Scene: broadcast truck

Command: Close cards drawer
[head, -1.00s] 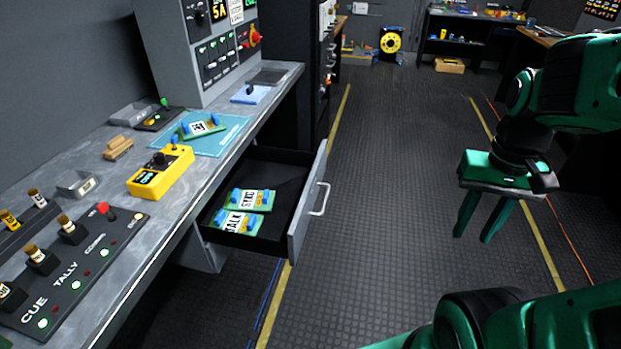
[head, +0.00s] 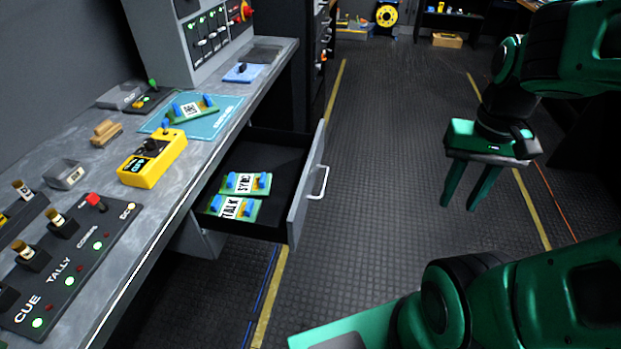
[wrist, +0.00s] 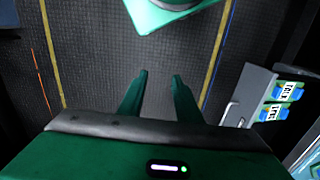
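The cards drawer (head: 307,190) is pulled out from under the grey workbench, with a pale grey front and a silver handle (head: 320,183). Inside lie two green cards with blue tabs, a SYNC card (head: 246,183) and a TALK card (head: 234,207). My gripper (head: 464,202) hangs over the floor to the right of the drawer, fingers down, apart from the handle. In the wrist view, my gripper's two fingers (wrist: 159,76) are spread with nothing between them. The drawer (wrist: 250,92) with its cards is at that view's right edge.
The bench top (head: 185,205) holds a yellow box (head: 152,160), a card on a teal mat (head: 222,122) and a switch panel (head: 70,265). A dark rack (head: 312,70) stands beyond the drawer. The floor between drawer and gripper is clear.

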